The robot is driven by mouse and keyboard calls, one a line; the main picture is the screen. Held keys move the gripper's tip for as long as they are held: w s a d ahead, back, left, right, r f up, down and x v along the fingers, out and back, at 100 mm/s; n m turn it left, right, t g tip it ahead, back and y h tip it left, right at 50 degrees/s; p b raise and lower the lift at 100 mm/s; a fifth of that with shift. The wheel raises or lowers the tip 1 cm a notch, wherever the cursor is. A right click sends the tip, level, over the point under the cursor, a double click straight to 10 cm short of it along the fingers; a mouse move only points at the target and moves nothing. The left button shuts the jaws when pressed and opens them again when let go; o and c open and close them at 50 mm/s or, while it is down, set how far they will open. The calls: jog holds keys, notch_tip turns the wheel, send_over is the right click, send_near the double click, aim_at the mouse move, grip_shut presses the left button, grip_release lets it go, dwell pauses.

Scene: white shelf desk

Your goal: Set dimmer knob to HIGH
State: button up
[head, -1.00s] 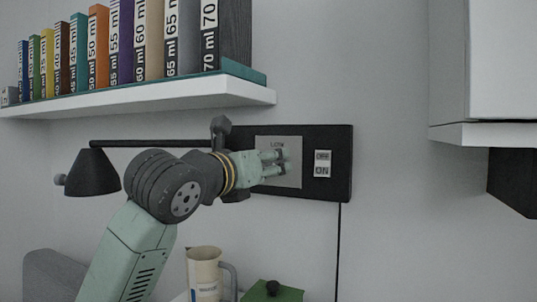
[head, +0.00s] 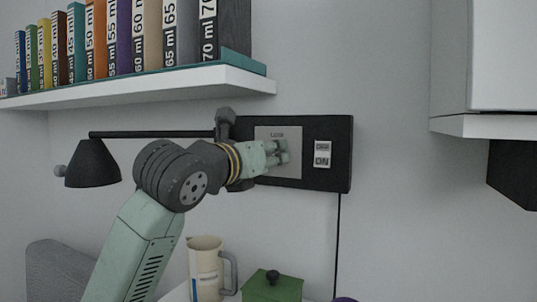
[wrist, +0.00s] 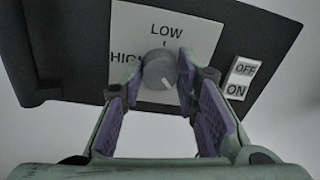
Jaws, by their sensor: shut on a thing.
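The dimmer knob (wrist: 158,70) is a round grey knob on a white plate (wrist: 205,32) marked LOW above and HIGH at the left. In the wrist view, my gripper (wrist: 161,74) has one purple-padded finger on each side of the knob and is shut on it. The left finger partly covers the HIGH label.
The black panel (head: 343,130) also holds an OFF/ON switch (head: 322,154) right of the plate. A lamp (head: 92,165) and shelf (head: 240,82) with books are near my arm. A jug (head: 205,270) and green box (head: 272,288) stand below. Wall right of the panel is clear.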

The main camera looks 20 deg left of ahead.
grip_shut()
